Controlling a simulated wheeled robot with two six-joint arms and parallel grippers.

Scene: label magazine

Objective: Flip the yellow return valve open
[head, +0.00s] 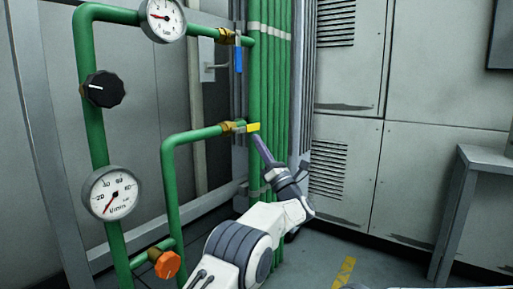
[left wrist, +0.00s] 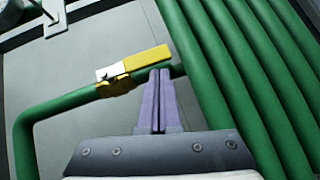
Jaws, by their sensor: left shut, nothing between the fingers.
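The yellow return valve has a brass body (head: 228,127) on the lower green pipe and a flat yellow handle (head: 252,128). In the head view the handle points right, roughly along the pipe. In the left wrist view the yellow handle (left wrist: 147,59) also lies roughly in line with the pipe. My left gripper (head: 257,139) is shut and empty, its purple fingers just below the handle's free end. In the left wrist view the fingertips (left wrist: 160,72) are close under that end; I cannot tell whether they touch. My right gripper is not in view.
A blue-handled valve (head: 238,58) sits on the upper pipe. Vertical green pipes (head: 272,100) stand right behind the fingers. Two gauges (head: 111,193), a black knob (head: 103,89) and an orange knob (head: 167,264) are at left. A grey table (head: 484,158) stands at right.

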